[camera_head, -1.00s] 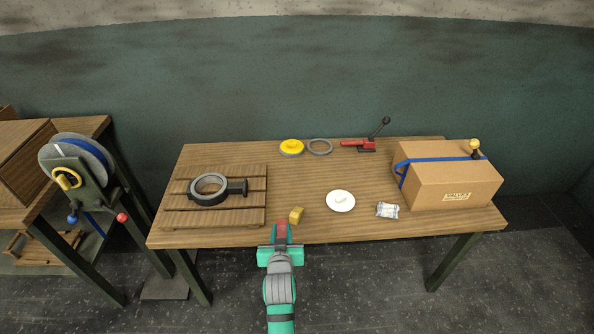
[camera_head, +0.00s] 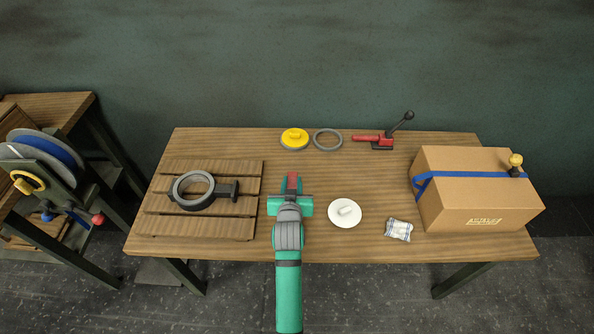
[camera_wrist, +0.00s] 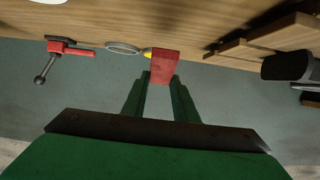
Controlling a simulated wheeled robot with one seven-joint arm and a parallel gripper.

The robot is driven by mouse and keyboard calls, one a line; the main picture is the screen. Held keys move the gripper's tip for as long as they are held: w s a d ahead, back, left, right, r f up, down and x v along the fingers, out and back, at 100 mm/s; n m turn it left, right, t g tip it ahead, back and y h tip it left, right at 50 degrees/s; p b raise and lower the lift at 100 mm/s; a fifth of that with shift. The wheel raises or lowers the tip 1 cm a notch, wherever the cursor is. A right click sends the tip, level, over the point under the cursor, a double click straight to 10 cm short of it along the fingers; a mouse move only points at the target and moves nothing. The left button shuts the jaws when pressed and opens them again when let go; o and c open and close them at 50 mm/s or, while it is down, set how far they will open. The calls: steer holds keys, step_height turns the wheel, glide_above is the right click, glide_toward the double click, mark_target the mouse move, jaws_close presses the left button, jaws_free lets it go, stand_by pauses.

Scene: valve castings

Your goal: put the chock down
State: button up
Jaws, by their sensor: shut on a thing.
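The chock is a red block (camera_wrist: 164,64), shut between the two green fingers of my gripper (camera_wrist: 160,84) in the wrist view. In the head view the chock (camera_head: 292,180) shows at the far end of my gripper (camera_head: 291,194). It is over the wooden table (camera_head: 310,175), between the slatted pallet and the white disc. The head view does not show clearly how high the chock is above the tabletop.
The slatted pallet (camera_head: 215,226) at left bears a dark ring casting (camera_head: 195,203). A white disc (camera_head: 345,220), a packet (camera_head: 398,230) and a strapped carton (camera_head: 480,205) stand right. A yellow disc (camera_head: 294,139), grey ring (camera_head: 341,144) and red clamp (camera_head: 375,139) lie behind.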

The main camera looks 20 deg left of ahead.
steer(key=shift+w, duration=0.2)
steer(key=shift+f, duration=0.1)
steer(key=shift+s+f, duration=0.1)
steer(key=shift+f, duration=3)
steer(key=shift+f, duration=0.25)
steer(key=o, duration=1.1)
steer(key=shift+o, duration=0.2)
steer(key=v, duration=1)
steer(key=shift+s+d+r, duration=0.1)
steer(key=shift+s, duration=0.25)
